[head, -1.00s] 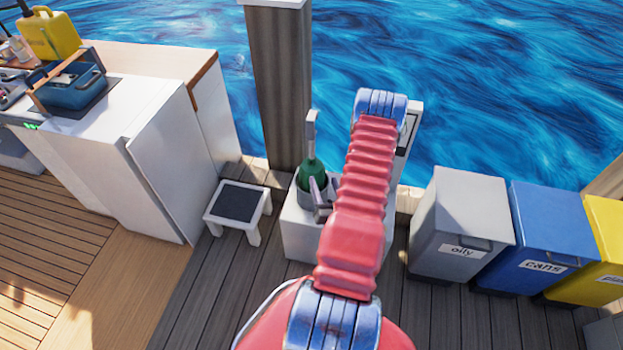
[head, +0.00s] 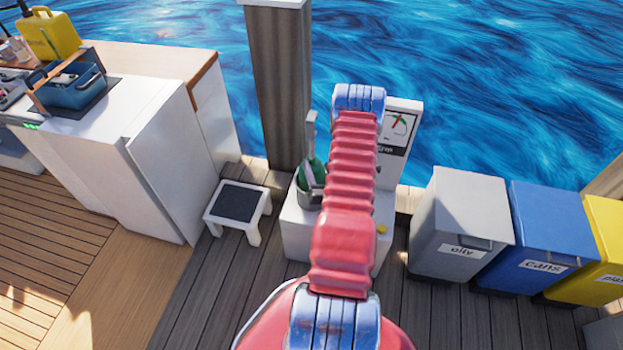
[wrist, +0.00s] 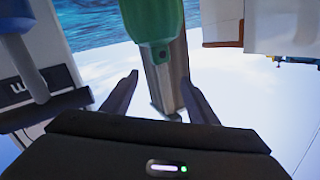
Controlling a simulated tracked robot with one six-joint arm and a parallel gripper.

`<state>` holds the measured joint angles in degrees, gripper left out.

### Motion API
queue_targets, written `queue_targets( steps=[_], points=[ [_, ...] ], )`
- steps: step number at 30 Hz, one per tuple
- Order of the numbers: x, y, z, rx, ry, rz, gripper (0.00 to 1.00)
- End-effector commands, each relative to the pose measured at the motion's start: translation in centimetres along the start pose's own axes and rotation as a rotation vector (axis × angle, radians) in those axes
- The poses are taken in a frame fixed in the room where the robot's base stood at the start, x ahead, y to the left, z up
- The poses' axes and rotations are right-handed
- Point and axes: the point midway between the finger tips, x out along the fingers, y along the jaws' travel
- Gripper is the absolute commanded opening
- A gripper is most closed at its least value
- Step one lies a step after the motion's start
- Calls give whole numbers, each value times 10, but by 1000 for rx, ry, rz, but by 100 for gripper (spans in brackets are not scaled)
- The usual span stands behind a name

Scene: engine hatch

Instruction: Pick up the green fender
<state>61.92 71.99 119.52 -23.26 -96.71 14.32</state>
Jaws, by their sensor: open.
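The green fender (head: 319,173) stands in a grey holder (head: 308,198) on a white stand (head: 296,235) by the deck edge, partly hidden by my gripper and arm. In the wrist view the fender (wrist: 153,18) shows large at the top centre, cut off by the frame edge. My gripper (wrist: 159,78) is open, its two dark fingers pointing toward the fender. The fender's lower end lies just past the fingertips, roughly centred between them. I see nothing held. Whether a finger touches the fender I cannot tell.
A low stool (head: 237,203) and a wooden post (head: 278,90) are near. Grey (head: 455,225) and blue (head: 545,240) bins stand right.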

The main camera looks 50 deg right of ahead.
Motion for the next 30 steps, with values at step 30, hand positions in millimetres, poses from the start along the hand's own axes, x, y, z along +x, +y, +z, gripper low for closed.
queue_targets(
  steps=[30],
  points=[
    [46, 2, 2, 0, 1, -1, 50]
  ],
)
